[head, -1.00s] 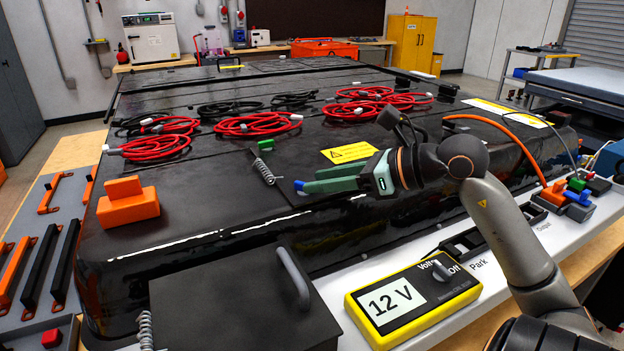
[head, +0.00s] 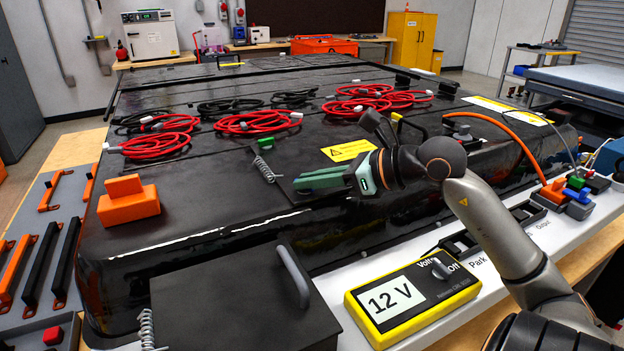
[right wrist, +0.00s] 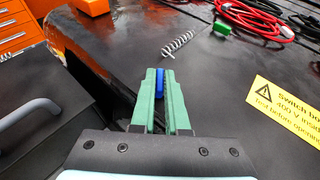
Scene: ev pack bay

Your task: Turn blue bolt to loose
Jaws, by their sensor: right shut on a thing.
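The blue bolt (right wrist: 159,78) shows in the right wrist view as a blue strip between the green fingers. My right gripper (right wrist: 159,84) is shut on it, one finger on each side. In the head view my right gripper (head: 300,184) is low over the near edge of the black pack lid (head: 215,195), and its fingers hide the bolt. How far the bolt is turned cannot be told. My left gripper is not in view.
A green block (head: 265,144) and a coiled spring (head: 264,169) lie just beyond the fingers. A yellow warning label (head: 348,150) is close by. An orange block (head: 128,200) is at left. A yellow meter (head: 412,300) reads 12 V in front.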

